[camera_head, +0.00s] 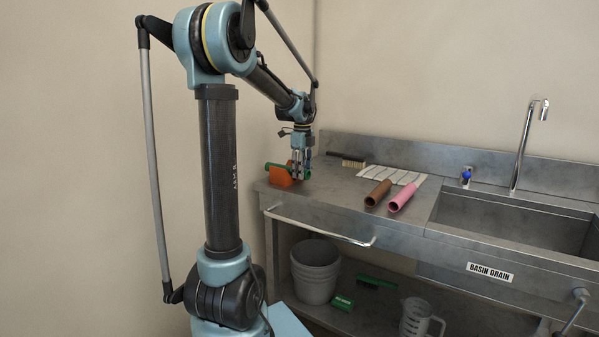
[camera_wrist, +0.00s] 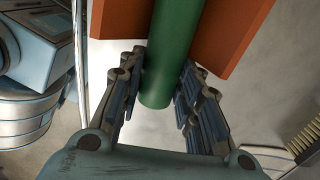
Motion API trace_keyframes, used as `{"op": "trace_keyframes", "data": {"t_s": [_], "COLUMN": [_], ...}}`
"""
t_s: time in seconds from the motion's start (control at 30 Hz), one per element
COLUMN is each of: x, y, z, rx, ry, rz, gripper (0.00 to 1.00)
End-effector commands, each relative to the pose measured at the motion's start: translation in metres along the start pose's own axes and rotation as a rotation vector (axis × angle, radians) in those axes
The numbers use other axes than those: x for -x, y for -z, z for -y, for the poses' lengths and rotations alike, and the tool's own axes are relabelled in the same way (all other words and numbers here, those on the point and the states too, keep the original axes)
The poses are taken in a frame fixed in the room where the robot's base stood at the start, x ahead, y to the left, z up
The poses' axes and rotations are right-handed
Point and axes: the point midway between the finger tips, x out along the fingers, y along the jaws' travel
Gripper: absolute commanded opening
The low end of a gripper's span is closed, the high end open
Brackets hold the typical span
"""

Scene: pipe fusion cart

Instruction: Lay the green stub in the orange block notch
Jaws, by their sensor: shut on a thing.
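The green stub (camera_wrist: 170,60) runs between the fingers of my gripper (camera_wrist: 160,95) in the wrist view. My gripper is shut on it near its close end. The orange block (camera_wrist: 237,30) shows on both sides of the stub, and the stub lies over the block's middle. In the head view the orange block (camera_head: 281,177) stands at the left end of the counter, with the green stub (camera_head: 272,166) lying level across its top. My gripper (camera_head: 300,176) points down at the block's right side. Whether the stub touches the notch's bottom is hidden.
A brown pipe (camera_head: 378,193) and a pink pipe (camera_head: 402,197) lie on the steel counter (camera_head: 335,197), in front of a striped cloth (camera_head: 393,175). A brush (camera_head: 352,163) lies behind. The sink (camera_head: 510,225) and tap are at the right. A bucket (camera_head: 315,272) stands below.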

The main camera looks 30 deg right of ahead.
Motion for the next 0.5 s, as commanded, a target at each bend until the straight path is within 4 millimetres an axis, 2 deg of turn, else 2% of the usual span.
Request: {"op": "trace_keyframes", "data": {"t_s": [0.03,0.1,0.5], "x": [-0.0001,0.0,0.0025], "y": [0.0,0.0,0.0], "z": [0.0,0.0001,0.0002], "rx": [0.0,0.0,0.0], "ry": [0.0,0.0,0.0], "rz": [0.0,0.0,0.0], "gripper": [0.39,0.55,0.55]}}
